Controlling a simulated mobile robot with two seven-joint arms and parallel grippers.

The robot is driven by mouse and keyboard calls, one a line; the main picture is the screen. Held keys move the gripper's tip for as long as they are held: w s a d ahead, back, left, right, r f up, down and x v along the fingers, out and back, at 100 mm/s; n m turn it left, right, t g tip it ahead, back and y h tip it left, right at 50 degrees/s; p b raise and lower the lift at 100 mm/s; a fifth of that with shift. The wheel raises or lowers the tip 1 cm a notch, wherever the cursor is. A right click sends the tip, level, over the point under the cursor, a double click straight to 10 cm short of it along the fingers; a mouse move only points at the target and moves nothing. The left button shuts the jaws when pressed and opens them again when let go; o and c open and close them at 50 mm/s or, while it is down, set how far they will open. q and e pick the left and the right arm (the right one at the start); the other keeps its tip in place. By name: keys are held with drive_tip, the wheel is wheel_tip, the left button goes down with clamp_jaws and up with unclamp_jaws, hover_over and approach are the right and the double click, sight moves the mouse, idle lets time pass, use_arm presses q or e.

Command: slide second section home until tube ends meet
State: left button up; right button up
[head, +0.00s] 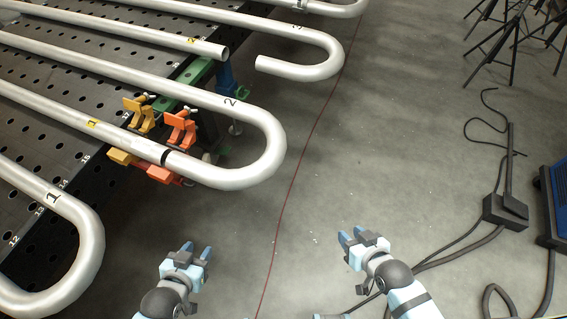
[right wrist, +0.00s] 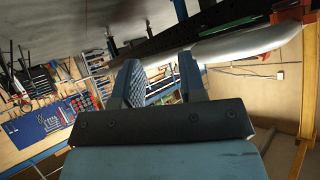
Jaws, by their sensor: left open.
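The second section is a grey tube with a U-bend (head: 270,140) marked 2, overhanging the table's edge. Its lower leg ends at a dark band by the clamps, facing the tube with yellow mark 1 (head: 60,108). I cannot tell whether the two ends touch there. An orange clamp (head: 181,128) and a yellow clamp (head: 141,112) stand at this joint. My left gripper (head: 197,249) is open and empty, below and apart from the bend. My right gripper (head: 352,235) is open and empty, right of it; its spread fingers show in the right wrist view (right wrist: 160,80).
The bend marked 1 (head: 88,240) overhangs at lower left. The bend marked 3 (head: 325,55) has its end apart from the tube with yellow mark 2 (head: 205,47). The perforated table (head: 45,150) carries the tubes. Cables (head: 455,255) lie at right; the middle floor is clear.

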drive_tip(key=w+f+b, duration=0.1)
drive_tip(key=w, duration=0.1)
drive_tip(key=w+f+m+g+y+b, duration=0.1)
drive_tip(key=w, duration=0.2)
drive_tip(key=w+a+f+y, duration=0.1)
drive_tip(key=w, duration=0.1)
drive_tip(key=shift+w+f+m+g+b, duration=0.2)
drive_tip(key=shift+f+m+g+b, duration=0.1)
drive_tip(key=shift+b, duration=0.1)
clamp_jaws()
drive_tip(key=w+r+m+g+y+b, duration=0.2)
drive_tip(key=w+r+g+y+b, duration=0.55)
drive_tip(key=w, duration=0.65)
drive_tip(key=w+a+f+t+p, duration=0.1)
drive_tip(key=w+a+p, duration=0.1)
drive_tip(key=a, duration=1)
drive_tip(key=shift+a+f+p, duration=0.15)
drive_tip(key=shift+f+p, duration=0.15)
drive_tip(key=shift+p, duration=0.25)
drive_tip(key=shift+w, duration=0.1)
